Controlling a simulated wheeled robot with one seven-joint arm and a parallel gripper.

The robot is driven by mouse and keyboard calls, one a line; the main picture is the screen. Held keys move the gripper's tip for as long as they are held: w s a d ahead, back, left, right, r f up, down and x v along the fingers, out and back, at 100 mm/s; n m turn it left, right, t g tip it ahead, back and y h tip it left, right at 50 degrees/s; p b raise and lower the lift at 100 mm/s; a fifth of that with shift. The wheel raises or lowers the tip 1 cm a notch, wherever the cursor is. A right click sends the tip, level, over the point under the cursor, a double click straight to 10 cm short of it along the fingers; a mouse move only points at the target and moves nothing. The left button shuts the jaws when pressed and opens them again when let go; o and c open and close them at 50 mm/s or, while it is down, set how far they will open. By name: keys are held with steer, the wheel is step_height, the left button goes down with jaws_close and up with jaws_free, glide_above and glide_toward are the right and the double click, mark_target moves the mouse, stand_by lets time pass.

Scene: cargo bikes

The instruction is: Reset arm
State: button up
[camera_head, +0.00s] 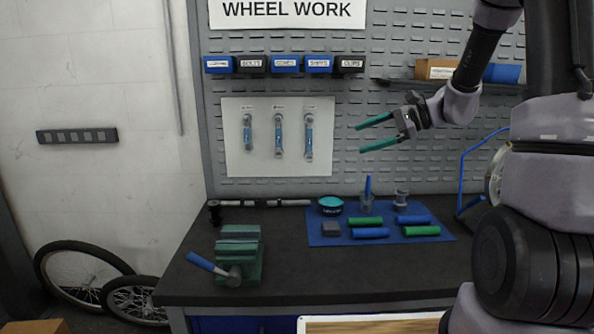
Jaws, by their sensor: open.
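My gripper (377,134) has two green fingers spread apart, with nothing between them. It points left in front of the pegboard (440,165), above the workbench (300,270) and apart from it. My grey and black arm reaches in from the upper right. A blue mat (322,231) on the bench lies below the gripper, with green and blue grips and small parts on it.
A green vise (238,250) with a blue-handled tool stands at the bench's left. A white board (240,160) with several wrenches hangs left of my gripper. Blue and black bins (285,63) sit above. Wheels (85,270) lean at the left wall.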

steer(key=s+d+r+n+t+h, duration=0.1)
steer(key=s+d+r+n+h, duration=0.1)
steer(key=s, duration=0.5)
steer(key=s+d+r+n+t+h, duration=0.1)
steer(key=s+r+n+h, duration=0.3)
steer(key=s, duration=0.4)
steer(key=s+d+r+n+t+h, duration=0.1)
steer(key=s+d+r+n+h, duration=0.2)
steer(key=s, duration=0.5)
steer(key=shift+r+n+h, duration=0.6)
steer(key=shift+r+h, duration=0.1)
steer(key=shift+h, duration=0.1)
